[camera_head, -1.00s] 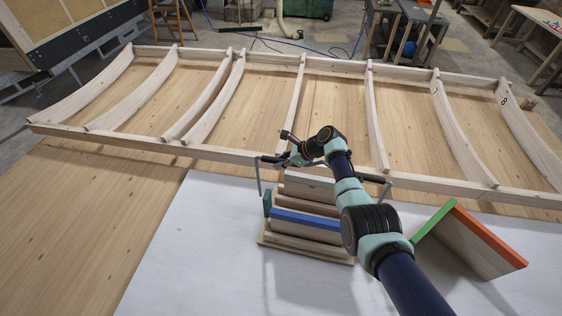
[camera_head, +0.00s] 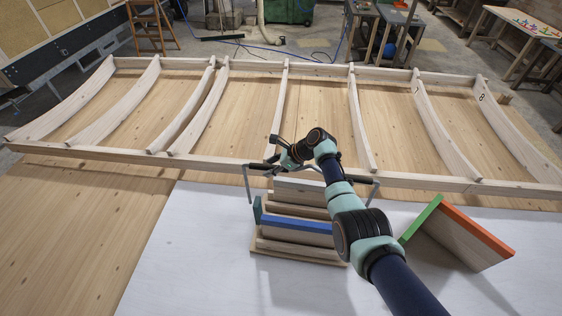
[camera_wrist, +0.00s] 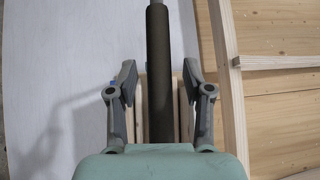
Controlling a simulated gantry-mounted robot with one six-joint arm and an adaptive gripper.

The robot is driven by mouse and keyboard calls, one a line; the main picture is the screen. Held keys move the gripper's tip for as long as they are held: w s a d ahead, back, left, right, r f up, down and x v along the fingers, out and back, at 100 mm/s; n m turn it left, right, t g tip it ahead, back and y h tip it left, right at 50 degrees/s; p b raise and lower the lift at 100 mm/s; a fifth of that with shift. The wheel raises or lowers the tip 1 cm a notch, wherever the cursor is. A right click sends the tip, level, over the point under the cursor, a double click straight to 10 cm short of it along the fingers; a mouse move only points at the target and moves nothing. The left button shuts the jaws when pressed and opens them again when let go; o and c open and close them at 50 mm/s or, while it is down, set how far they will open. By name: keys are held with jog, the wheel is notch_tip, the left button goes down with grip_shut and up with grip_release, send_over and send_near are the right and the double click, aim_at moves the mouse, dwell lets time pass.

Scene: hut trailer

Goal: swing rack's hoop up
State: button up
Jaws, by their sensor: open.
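The wooden rack (camera_head: 270,250) stands on the white sheet at centre, holding a blue-edged board (camera_head: 296,226). Its hoop has grey legs (camera_head: 248,188) at the sides and a dark padded bar across, which partly hides behind my arm. The hoop is upright over the rack's far side. My gripper (camera_head: 287,160) is at the bar. In the wrist view my gripper (camera_wrist: 158,76) is open, one finger on each side of the dark bar (camera_wrist: 159,50), with gaps to both. The exact fingertip depth cannot be told.
A large wooden frame with curved ribs (camera_head: 357,120) lies just behind the rack. A panel with green and orange edges (camera_head: 465,238) stands to the right on the white sheet (camera_head: 195,250). The sheet is clear left of the rack.

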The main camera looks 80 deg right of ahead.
jog(key=v, duration=1)
jog(key=shift+s+a+r, duration=0.15)
jog(key=shift+s+r, duration=0.1)
jog(key=w+a+r+n+p, duration=0.2)
jog(key=w+a+r+n, duration=0.1)
jog(key=w+a+n, duration=1.95)
jog(key=a+r+n+t, duration=0.1)
jog(key=a+r+n, duration=0.3)
jog(key=a, duration=0.8)
jog(key=s+a+r+n+t+p, duration=0.1)
jog(key=a+r+n, duration=0.2)
jog(key=a, duration=0.9)
jog(key=a+r+n+t+y, duration=0.1)
jog(key=a+r+n, duration=0.3)
jog(key=a+n, duration=0.3)
jog(key=a, duration=0.5)
jog(key=shift+s+a+r+t, duration=0.15)
jog(key=shift+s+r+t, duration=0.1)
jog(key=shift+r+t, duration=0.15)
jog(key=shift+f, duration=0.1)
